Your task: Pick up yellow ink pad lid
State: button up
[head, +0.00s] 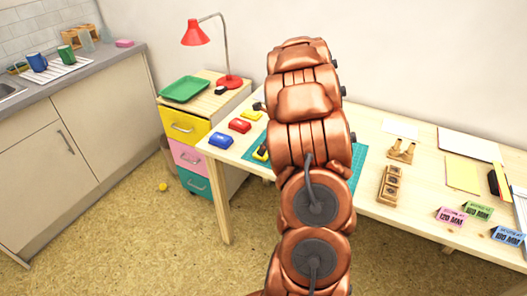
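A small yellow ink pad (251,114) lies on the wooden table, behind a red one and beside my copper arm. A second yellow piece (261,154) with a dark part lies at the left edge of the green mat, partly hidden by my arm. I cannot tell which of the two yellow things is the lid. My arm rises through the middle of the head view and covers much of the mat. My gripper is not visible, and its hold cannot be seen.
A red ink pad (239,125) and a blue ink pad (220,140) sit on the table's left part. The green mat (357,165) shows on both sides of my arm. A wooden stamp holder (390,186) and signs stand right. A red lamp (195,34) stands behind left.

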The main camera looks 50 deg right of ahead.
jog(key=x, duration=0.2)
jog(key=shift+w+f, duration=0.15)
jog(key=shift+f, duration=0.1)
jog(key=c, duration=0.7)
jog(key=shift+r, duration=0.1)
